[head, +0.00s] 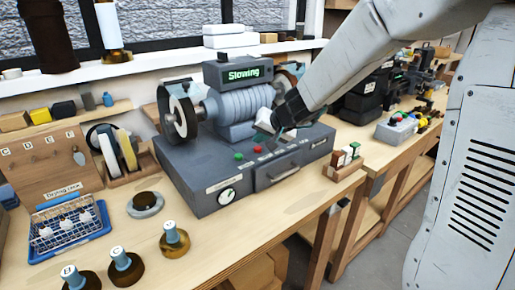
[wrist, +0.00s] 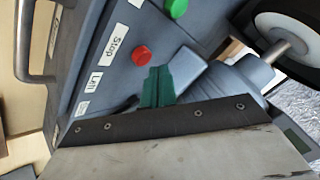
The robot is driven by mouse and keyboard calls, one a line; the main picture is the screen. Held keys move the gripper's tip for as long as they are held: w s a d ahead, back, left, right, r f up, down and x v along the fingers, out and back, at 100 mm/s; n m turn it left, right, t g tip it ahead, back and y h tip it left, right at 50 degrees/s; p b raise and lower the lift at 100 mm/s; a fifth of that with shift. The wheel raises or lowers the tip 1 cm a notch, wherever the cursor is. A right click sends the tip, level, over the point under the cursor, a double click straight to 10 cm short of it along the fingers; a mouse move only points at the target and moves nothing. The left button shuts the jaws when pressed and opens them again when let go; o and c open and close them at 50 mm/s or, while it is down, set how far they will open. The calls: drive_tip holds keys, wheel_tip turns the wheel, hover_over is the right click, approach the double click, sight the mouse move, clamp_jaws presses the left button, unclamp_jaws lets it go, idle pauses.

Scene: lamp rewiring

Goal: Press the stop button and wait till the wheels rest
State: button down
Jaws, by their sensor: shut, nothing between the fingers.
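The red stop button (head: 257,148) is on the front panel, right of a green button (head: 238,156). In the wrist view the red button (wrist: 142,55) sits by a "Stop" label (wrist: 117,41). My gripper (wrist: 158,72) is shut and empty, its green fingertips close beside the red button. I cannot tell whether they touch it, or whether the wheels still turn.
A "Lift" label (wrist: 93,83) is near the fingers. A drawer handle (head: 278,176) and gauge (head: 227,196) are on the machine's front. Bottles (head: 122,262), a drying rack (head: 66,225) and a tape wheel stand (head: 125,160) are left. Small blocks (head: 344,162) stand right.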

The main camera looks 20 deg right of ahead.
sight(260, 153)
drive_tip(key=shift+r, duration=2.5)
drive_tip(key=shift+g+y, duration=0.4)
drive_tip(key=shift+g, duration=0.5)
drive_tip(key=s, duration=0.1)
drive_tip(key=s+a+f, duration=0.1)
drive_tip(key=s+f, duration=0.1)
drive_tip(key=shift+s+a+f, duration=0.15)
drive_tip(key=shift+s+a, duration=0.15)
drive_tip(key=shift+a, duration=0.1)
drive_tip(key=s+d+r+n+g+h, duration=0.1)
drive_tip(key=s+d+n+g+h, duration=0.1)
drive_tip(key=s, duration=1.4)
drive_tip(key=s+d+r+n+g+h, duration=0.1)
drive_tip(key=s+d+n+g+h, duration=0.1)
drive_tip(key=s, duration=1.5)
drive_tip(key=shift+s+d+r+g+h, duration=0.2)
drive_tip(key=shift+d+r+g+h, duration=0.1)
drive_tip(key=shift+g, duration=0.3)
